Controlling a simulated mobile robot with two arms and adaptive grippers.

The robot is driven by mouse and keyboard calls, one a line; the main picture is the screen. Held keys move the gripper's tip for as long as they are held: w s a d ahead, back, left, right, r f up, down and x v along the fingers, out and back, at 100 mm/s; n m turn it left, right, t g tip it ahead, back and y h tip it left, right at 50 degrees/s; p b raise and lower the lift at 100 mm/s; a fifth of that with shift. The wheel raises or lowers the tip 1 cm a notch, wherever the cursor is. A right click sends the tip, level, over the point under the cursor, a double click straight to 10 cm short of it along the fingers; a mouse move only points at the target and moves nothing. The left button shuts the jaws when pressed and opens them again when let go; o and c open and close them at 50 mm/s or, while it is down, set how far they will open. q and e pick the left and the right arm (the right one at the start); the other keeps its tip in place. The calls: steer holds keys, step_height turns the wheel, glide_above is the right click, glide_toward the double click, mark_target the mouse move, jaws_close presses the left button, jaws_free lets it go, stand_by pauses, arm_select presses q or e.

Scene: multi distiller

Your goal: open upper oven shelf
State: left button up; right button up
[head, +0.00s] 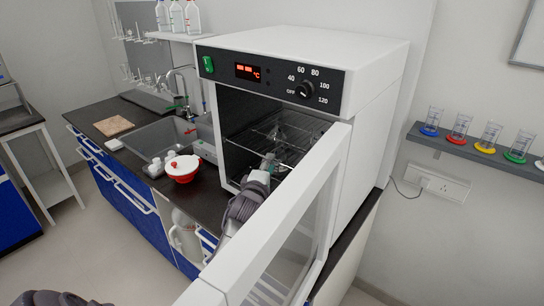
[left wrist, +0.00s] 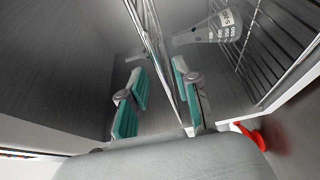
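The white oven (head: 375,75) stands on the counter with its glass door (head: 300,215) swung wide open. My left gripper (head: 267,165) reaches into the oven opening, at the front of the shelf. In the left wrist view, its teal-padded fingers (left wrist: 158,98) stand apart, and the metal bars of a shelf (left wrist: 172,75) run between or just behind them. I cannot tell whether they touch. A labelled flask (left wrist: 205,32) lies beyond. My right gripper does not show.
The open door stands close on the right of my left arm. A red bowl with a white lid (head: 182,168) sits on the dark counter left of the oven, near the sink (head: 165,138). A wall shelf (head: 470,146) with several glasses is at right.

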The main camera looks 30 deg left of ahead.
arm_select(q)
steer(key=shift+x, duration=1.6)
steer(key=shift+r, duration=0.1)
jaws_close()
